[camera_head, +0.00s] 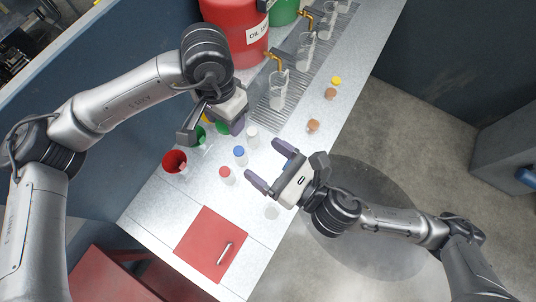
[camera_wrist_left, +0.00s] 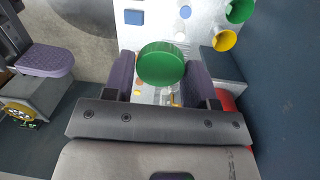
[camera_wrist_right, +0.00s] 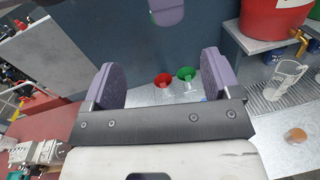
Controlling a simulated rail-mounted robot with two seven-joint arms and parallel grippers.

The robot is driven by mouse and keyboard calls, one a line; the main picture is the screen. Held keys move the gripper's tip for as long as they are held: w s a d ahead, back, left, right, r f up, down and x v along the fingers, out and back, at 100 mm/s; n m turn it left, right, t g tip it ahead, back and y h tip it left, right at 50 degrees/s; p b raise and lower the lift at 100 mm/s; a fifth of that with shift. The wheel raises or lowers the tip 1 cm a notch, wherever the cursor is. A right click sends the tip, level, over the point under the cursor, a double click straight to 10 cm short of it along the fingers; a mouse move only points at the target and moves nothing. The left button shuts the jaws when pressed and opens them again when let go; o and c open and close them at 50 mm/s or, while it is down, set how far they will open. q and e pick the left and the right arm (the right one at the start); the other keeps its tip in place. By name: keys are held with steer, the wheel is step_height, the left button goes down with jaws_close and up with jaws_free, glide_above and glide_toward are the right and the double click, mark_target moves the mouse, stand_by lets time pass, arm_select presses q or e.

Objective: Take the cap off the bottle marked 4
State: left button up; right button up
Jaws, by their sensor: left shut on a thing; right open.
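My left gripper (camera_head: 232,124) is shut on a green-capped bottle, held above the bench. Its round green cap (camera_wrist_left: 161,63) shows between the fingers in the left wrist view; the body below is mostly hidden. The cap (camera_head: 222,127) also peeks out beside the fingers in the head view. I cannot read a 4 on any bottle. My right gripper (camera_head: 270,166) is open and empty, to the right of the left one. Bottles with a white cap (camera_head: 252,131), a blue cap (camera_head: 240,150) and a red cap (camera_head: 225,172) stand on the bench between the arms.
A red funnel (camera_head: 175,161) and a green funnel (camera_head: 199,137) stand at the left. Glass jugs (camera_head: 278,97) stand under brass taps by the red oil drum (camera_head: 237,30). Brown-capped items (camera_head: 313,125) line the right edge. A red mat (camera_head: 205,250) lies in front.

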mark_target(223, 129)
steer(key=x, duration=1.2)
